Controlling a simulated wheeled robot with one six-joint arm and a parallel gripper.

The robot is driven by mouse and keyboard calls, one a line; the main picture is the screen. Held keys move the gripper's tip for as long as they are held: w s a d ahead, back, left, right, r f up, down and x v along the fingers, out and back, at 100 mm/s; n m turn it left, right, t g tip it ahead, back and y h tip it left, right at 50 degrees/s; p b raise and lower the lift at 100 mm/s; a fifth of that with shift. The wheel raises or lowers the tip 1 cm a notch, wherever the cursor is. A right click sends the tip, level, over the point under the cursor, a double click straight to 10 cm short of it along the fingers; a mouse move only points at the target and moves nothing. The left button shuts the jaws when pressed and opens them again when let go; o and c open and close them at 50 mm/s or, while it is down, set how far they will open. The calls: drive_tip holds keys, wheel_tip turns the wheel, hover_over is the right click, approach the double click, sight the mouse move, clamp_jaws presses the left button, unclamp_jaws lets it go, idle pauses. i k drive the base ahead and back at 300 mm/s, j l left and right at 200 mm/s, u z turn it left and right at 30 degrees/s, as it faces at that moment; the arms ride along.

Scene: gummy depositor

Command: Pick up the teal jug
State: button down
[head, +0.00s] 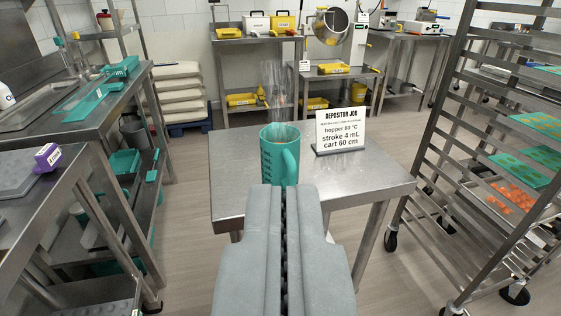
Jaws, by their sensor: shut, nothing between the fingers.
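The teal jug (272,160) stands upright on a small steel table (350,182). Its handle (290,164) faces right and slightly toward me. Something orange shows just inside its rim, and clear, see-through cup shapes rise above it. My gripper (286,190) is shut and empty, with its fingers together. Its tips appear just in front of the jug's lower part and hide its base. I cannot tell whether they touch it.
A sign (338,128) reading "DEPOSITOR JOB" stands right of the jug. A tall wheeled rack (440,150) with teal and orange trays stands at the right. Steel counters (125,84) with teal items line the left.

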sight(279, 158)
drive_tip(key=k+j+z, duration=0.15)
drive_tip(key=j, duration=0.25)
drive_tip(key=k+j+z, duration=0.35)
drive_tip(key=k+j, duration=0.2)
drive_tip(key=j, duration=0.2)
